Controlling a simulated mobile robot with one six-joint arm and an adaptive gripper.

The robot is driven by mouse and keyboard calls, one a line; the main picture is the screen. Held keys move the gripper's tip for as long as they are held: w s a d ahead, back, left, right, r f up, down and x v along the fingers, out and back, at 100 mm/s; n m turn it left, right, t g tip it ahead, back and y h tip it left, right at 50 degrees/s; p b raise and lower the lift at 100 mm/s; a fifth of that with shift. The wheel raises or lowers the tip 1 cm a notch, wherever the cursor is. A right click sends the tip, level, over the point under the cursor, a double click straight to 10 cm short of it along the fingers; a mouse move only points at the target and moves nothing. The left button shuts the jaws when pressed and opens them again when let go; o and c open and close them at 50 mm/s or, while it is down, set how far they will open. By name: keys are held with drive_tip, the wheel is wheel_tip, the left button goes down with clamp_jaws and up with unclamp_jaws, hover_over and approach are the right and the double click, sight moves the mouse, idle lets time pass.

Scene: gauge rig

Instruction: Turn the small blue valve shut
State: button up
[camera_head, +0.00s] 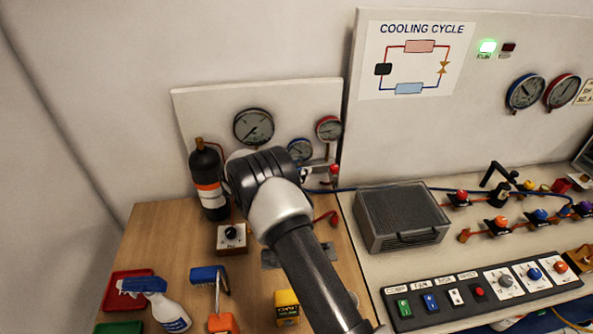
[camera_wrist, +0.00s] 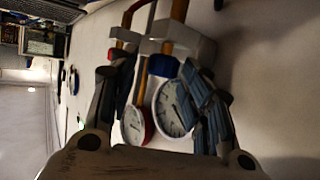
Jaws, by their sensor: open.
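A small blue valve knob (camera_wrist: 163,66) shows in the wrist view on the gauge fitting, beside an orange-brown pipe. My gripper (camera_wrist: 157,72) is open, with one finger on each side of the knob in the picture. I cannot tell whether either finger touches it. Behind the fingers are a red-rimmed gauge (camera_wrist: 133,124) and a larger white-faced gauge (camera_wrist: 172,110). In the head view my arm reaches to the small gauge board (camera_head: 215,105) and hides the knob and the fingertips.
A black bottle (camera_head: 207,180) stands left of my wrist. A red-handled fitting (camera_head: 334,172) is close on the right. A grey box (camera_head: 402,217) and colored valves, including a blue one (camera_head: 540,215), lie further right. A spray bottle (camera_head: 165,306) is at the front left.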

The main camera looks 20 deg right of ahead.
drive_tip(key=shift+a, duration=0.15)
drive_tip(key=v, duration=0.7)
drive_tip(key=shift+a+r, duration=0.2)
drive_tip(key=shift+a, duration=0.1)
drive_tip(key=shift+s, duration=0.1)
